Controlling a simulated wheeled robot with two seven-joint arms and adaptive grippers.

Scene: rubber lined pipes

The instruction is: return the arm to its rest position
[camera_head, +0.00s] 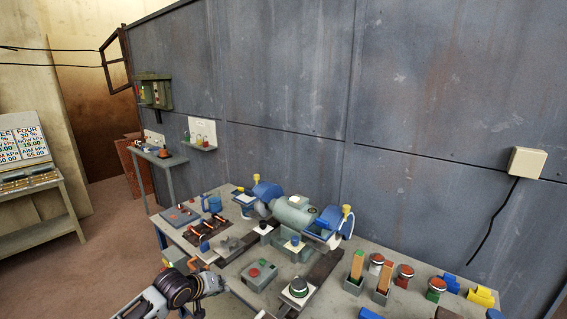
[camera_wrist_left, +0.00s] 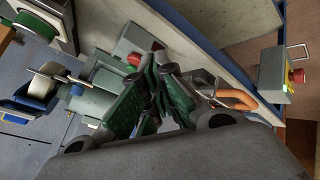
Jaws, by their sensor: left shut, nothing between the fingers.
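My left arm (camera_head: 172,291) comes in at the bottom of the head view, left of centre, in front of the workbench's front edge. My left gripper (camera_head: 221,281) shows small at its end, close to the bench edge. In the left wrist view my left gripper (camera_wrist_left: 158,72) shows large, with green-faced fingers. It is shut and empty. The fingers hide part of the bench behind them. My right gripper is in neither view.
The workbench (camera_head: 215,262) carries a bench grinder (camera_head: 294,211), a grey box with buttons (camera_head: 259,274) and several jars and blocks. An orange handle (camera_wrist_left: 232,97) shows beside the fingers in the wrist view. Open floor (camera_head: 90,270) lies left of the bench.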

